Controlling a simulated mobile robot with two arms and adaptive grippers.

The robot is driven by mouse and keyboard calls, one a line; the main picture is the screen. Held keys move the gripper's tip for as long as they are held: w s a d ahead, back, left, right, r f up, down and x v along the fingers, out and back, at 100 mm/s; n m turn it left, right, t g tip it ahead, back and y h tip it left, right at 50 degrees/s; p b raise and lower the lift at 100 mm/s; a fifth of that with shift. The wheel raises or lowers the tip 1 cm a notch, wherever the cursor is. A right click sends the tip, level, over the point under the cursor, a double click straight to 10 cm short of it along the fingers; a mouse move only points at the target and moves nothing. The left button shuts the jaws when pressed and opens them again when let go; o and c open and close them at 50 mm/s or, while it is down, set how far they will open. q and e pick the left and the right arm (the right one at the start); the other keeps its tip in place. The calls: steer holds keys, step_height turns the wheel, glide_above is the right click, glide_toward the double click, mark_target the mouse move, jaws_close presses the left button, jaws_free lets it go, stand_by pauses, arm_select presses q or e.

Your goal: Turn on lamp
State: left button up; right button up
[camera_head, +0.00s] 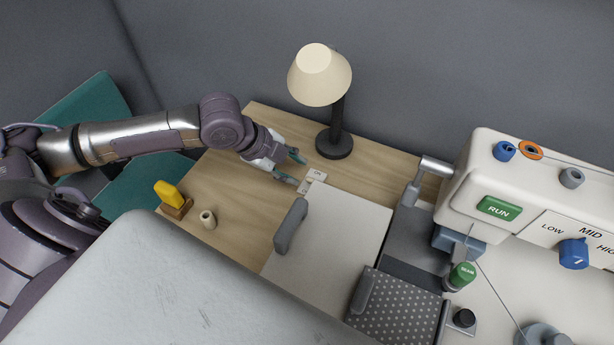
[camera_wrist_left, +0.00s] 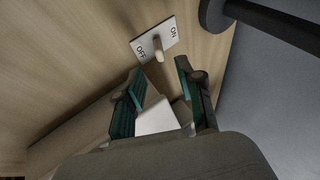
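A lamp with a cream shade (camera_head: 320,75) and a dark stem and round base (camera_head: 334,146) stands at the back of the wooden table. A white switch plate (camera_head: 313,180) marked ON and OFF lies on the table in front of it. In the left wrist view, the plate (camera_wrist_left: 170,34) has a pale toggle lever (camera_wrist_left: 158,46) between the two words; its exact tilt is hard to tell. My left gripper (camera_head: 295,168) is open and empty, just left of the plate, its fingertips (camera_wrist_left: 160,66) spread on either side of the lever's line, apparently not touching it. My right gripper is not visible.
A sewing machine (camera_head: 470,185) stands at the right. A yellow-topped block (camera_head: 170,194) and a small beige cylinder (camera_head: 208,219) are at the left. A grey wall stands behind.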

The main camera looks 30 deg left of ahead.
mark_target(310, 179)
arm_select(q)
steer(key=x, duration=0.6)
steer(key=shift+c, duration=0.3)
jaws_close()
